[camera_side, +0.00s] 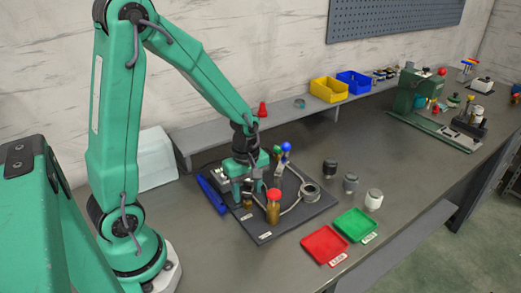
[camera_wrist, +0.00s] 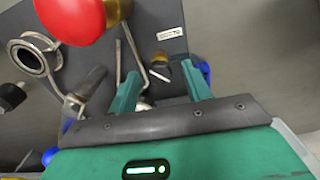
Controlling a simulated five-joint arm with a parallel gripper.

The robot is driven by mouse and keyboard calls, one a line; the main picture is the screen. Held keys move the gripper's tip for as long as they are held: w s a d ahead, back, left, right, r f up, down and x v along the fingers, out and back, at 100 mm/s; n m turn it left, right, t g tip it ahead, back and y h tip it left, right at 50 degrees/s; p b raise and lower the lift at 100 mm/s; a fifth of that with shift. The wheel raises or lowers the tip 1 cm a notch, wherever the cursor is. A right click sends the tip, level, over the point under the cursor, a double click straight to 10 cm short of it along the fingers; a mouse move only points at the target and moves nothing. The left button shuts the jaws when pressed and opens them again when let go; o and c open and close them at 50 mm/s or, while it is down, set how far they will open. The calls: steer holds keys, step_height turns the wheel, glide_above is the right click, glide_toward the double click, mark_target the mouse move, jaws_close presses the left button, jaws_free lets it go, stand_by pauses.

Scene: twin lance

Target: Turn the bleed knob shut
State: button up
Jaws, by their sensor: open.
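A small knob with a dark top and brass body (camera_wrist: 160,59) stands on the dark plate beside a white label (camera_wrist: 170,33); I take it for the bleed knob, but the label is unreadable. In the side view the small brass knob (camera_side: 247,203) shows just below my gripper (camera_side: 246,189), partly hidden. A larger red-topped brass part (camera_side: 273,205) stands close by on the plate (camera_side: 264,236).
A blue-tipped lever (camera_side: 286,148) and a ring fitting (camera_side: 310,192) stand on the plate. A red tray (camera_side: 324,245) and a green tray (camera_side: 354,225) lie in front. Small dark, grey and white-topped jars (camera_side: 374,200) stand to the right. A shelf (camera_side: 225,129) runs behind.

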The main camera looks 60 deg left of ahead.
steer(key=c, duration=1)
steer(key=shift+m, duration=0.4)
steer(key=m, duration=0.3)
steer(key=shift+m, duration=2.4)
steer(key=o, duration=1)
steer(key=shift+r, duration=0.1)
